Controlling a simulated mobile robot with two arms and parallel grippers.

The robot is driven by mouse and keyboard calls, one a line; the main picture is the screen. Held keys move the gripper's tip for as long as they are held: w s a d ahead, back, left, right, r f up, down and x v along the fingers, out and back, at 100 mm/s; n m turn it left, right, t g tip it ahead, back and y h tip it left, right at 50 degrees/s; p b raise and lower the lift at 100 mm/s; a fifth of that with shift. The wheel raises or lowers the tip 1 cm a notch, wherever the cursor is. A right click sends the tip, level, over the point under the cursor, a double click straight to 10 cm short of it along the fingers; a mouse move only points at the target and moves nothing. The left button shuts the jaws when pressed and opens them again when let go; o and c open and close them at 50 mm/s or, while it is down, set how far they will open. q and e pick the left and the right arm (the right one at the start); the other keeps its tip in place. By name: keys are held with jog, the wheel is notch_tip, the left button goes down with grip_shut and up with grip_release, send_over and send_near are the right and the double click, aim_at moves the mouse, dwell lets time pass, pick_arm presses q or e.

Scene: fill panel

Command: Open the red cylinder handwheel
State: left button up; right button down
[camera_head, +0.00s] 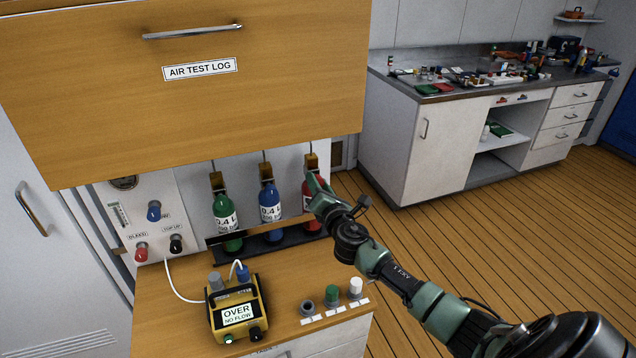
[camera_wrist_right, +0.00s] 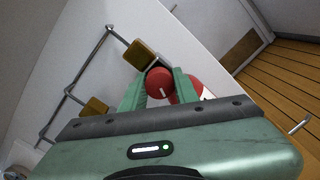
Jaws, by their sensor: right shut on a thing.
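The red cylinder (camera_head: 312,222) stands at the right end of the rack, partly hidden by my right gripper. Its red handwheel (camera_wrist_right: 159,84) shows in the right wrist view, round with a pale mark on its face. My right gripper (camera_head: 314,186) reaches in from the right at the cylinder's top. In the right wrist view its two green fingers (camera_wrist_right: 160,88) are closed on either side of the handwheel, shut on it. The red cylinder's body (camera_wrist_right: 196,86) shows just behind the fingers. My left gripper is not in view.
A blue cylinder (camera_head: 270,205) and a green cylinder (camera_head: 226,215) stand left of the red one, behind a rail. A wooden cabinet (camera_head: 200,110) overhangs the rack. A yellow meter (camera_head: 236,306) and small knobs (camera_head: 332,293) sit on the counter. Open floor lies to the right.

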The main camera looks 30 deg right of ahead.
jog(key=n+p, duration=0.1)
jog(key=n, duration=0.3)
jog(key=shift+f+n, duration=0.1)
jog(key=shift+n, duration=1)
jog(key=c, duration=1.1)
grip_release()
jog(key=v, duration=0.8)
jog(key=shift+f, duration=0.1)
